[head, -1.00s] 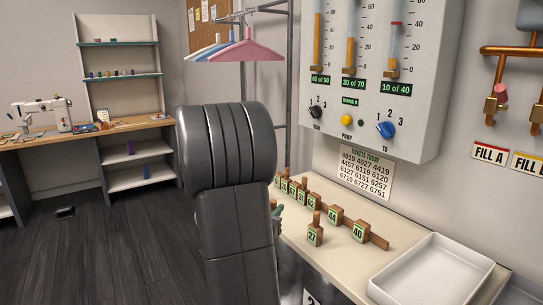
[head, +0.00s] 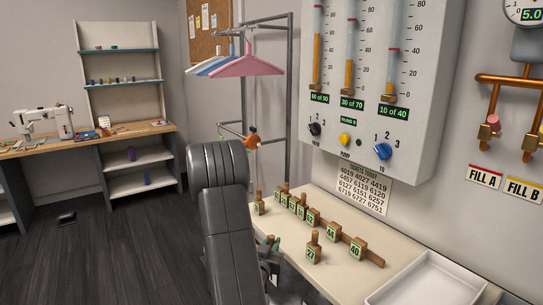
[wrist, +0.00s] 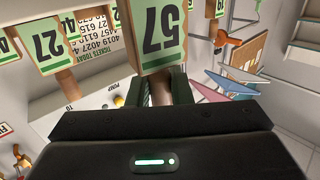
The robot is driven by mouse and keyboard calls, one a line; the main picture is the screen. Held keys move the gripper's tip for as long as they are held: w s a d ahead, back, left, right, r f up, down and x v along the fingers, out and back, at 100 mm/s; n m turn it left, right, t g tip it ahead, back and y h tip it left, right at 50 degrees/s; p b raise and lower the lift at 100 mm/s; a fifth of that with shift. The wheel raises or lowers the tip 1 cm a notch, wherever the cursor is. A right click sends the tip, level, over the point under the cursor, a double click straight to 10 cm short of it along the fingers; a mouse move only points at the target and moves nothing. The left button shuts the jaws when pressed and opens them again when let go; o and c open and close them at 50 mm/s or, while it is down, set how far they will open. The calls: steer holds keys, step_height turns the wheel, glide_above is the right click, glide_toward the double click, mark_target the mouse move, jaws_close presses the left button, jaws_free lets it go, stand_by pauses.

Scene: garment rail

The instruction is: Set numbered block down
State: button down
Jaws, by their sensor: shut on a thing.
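My gripper (wrist: 160,92) is shut on the handle of a wooden block with a green label reading 57 (wrist: 163,35), close up in the wrist view. In the head view my gripper (head: 271,243) is low behind my arm, near the table's front edge, and the held block cannot be made out there. Block 27 (head: 313,250) stands upright in front of the row; it also shows in the wrist view (wrist: 45,40). Blocks 44 (head: 332,233) and 40 (head: 358,250) stand at the right part of the row.
Several numbered blocks (head: 297,206) stand close together along the row. Another block (head: 258,205) stands apart at the left end of the table. A white tray (head: 425,283) lies at the right. The gauge panel (head: 370,80) hangs above the table, with a ticket list (head: 363,188) below.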

step_height(320, 180, up, 6)
steer(key=p, duration=0.4)
steer(key=f+n+y, duration=0.1)
steer(key=f, duration=0.1)
steer(key=s+f+n+y, duration=0.1)
steer(key=f, duration=0.2)
steer(key=s+f+y, duration=0.1)
steer(key=f+y, duration=0.1)
steer(key=f, duration=0.1)
steer(key=shift+d+f+n+t, duration=0.15)
steer(key=shift+f+n+t, duration=0.1)
steer(key=shift+n+t, duration=0.15)
steer(key=s+f+y, duration=0.1)
steer(key=s+f, duration=0.4)
steer(key=f, duration=0.2)
steer(key=shift+s+f+n, duration=0.25)
steer(key=shift+n, duration=0.05)
